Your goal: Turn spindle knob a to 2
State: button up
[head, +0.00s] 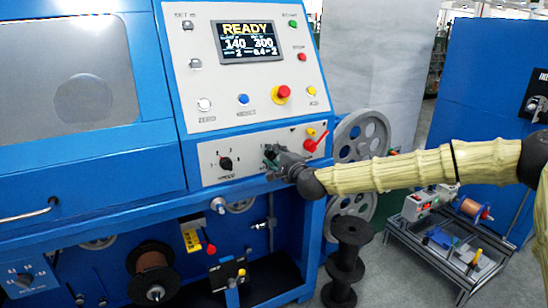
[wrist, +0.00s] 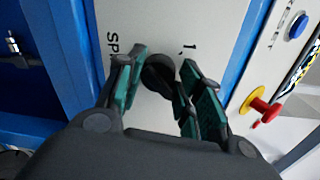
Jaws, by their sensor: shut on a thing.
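Spindle knob a is a black round knob (wrist: 158,72) on a light grey panel (head: 207,178). In the wrist view it sits between the two green-padded fingers of my gripper (wrist: 163,84). My gripper is shut on it. A printed "1" and the letters "SP" show beside the knob; the rest of the label is covered, and I cannot tell where the pointer stands. In the head view my gripper (head: 270,158) reaches the panel from the right and hides the knob.
Another black knob (head: 226,163) with a printed scale is left of my gripper. Above is a console with a display (head: 249,42) reading READY and a red mushroom button (head: 281,94). Grey pulley wheels (head: 361,138) stand behind my arm.

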jog(key=o, duration=1)
jog(key=shift+d+f, duration=0.1)
jog(key=shift+f, duration=0.05)
jog(key=v, duration=1.2)
jog(key=s+a+f+n+g+p, duration=0.25)
jog(key=s+f, duration=0.25)
jog(key=f, duration=0.4)
jog(key=s+a+f+n+g+p, duration=0.1)
jog(key=s+a+f+n+g, duration=0.15)
jog(key=s+f, duration=0.5)
jog(key=s+d+f+n+g+h+p, duration=0.2)
jog(key=s+f+n+g+p, duration=0.15)
jog(key=s+f, duration=1)
jog(key=s+d+f+n+g+h+p, duration=0.2)
jog(key=s+d+f+n+g+h, duration=0.1)
jog(key=s+d, duration=0.6)
jog(key=s+d+f+n+g+h+p, duration=0.2)
jog(key=s+d+f, duration=0.4)
jog(key=s, duration=1.1)
jog(key=d+n+g, duration=0.1)
jog(key=d+g, duration=0.1)
jog(key=d, duration=0.2)
jog(key=shift+h, duration=0.4)
